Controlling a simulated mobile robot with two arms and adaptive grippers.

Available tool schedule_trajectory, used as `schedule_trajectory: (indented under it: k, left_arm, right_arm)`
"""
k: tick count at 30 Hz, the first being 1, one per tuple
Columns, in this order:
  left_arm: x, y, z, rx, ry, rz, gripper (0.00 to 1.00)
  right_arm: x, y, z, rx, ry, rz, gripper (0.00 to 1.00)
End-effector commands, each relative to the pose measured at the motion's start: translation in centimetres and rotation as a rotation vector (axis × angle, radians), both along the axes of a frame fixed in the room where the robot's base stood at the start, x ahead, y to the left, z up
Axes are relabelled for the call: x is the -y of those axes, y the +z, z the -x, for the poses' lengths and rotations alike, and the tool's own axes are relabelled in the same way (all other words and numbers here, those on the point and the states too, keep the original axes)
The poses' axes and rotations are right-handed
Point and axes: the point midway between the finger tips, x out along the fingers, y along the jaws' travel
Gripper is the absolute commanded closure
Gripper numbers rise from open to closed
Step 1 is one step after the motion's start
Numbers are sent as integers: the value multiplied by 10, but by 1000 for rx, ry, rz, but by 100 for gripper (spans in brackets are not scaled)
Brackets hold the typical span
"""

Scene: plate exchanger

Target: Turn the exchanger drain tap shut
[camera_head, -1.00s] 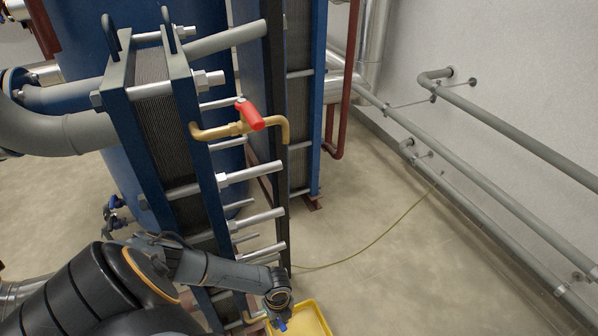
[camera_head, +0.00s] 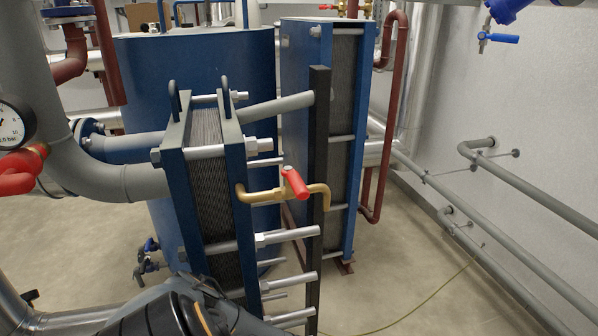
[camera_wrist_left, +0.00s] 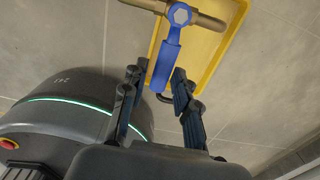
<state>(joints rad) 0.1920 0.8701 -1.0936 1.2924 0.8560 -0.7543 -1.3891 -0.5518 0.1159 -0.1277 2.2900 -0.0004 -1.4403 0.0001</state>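The drain tap's blue lever (camera_wrist_left: 168,60) hangs from a brass pipe (camera_wrist_left: 205,20) at the top of the left wrist view. My left gripper (camera_wrist_left: 160,72) has its two dark fingers spread, one on each side of the lever's lower end. Whether either finger touches the lever I cannot tell. In the head view the plate exchanger (camera_head: 207,150) stands in the middle; its lower end, the drain tap and my left gripper are out of frame. My right gripper is in neither view.
A yellow tray (camera_wrist_left: 234,28) lies on the floor below the tap. A red-handled tap (camera_head: 294,183) on a brass pipe sticks out high on the exchanger. Several tie bars (camera_head: 290,236) project to its right.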

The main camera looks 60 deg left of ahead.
Motion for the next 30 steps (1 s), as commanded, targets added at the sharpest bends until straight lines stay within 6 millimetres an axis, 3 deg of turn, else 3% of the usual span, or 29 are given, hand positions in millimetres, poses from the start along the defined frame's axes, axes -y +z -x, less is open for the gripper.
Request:
schedule_trajectory:
  k: [11, 24, 30]
  left_arm:
    - [-1, 3, -2, 3, 3, -1, 58]
    - [-1, 61, -1, 3, 1, -1, 58]
    - [0, 74, -1, 1, 2, -1, 58]
  right_arm:
    - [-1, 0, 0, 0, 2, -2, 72]
    - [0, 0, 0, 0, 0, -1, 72]
    - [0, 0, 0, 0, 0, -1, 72]
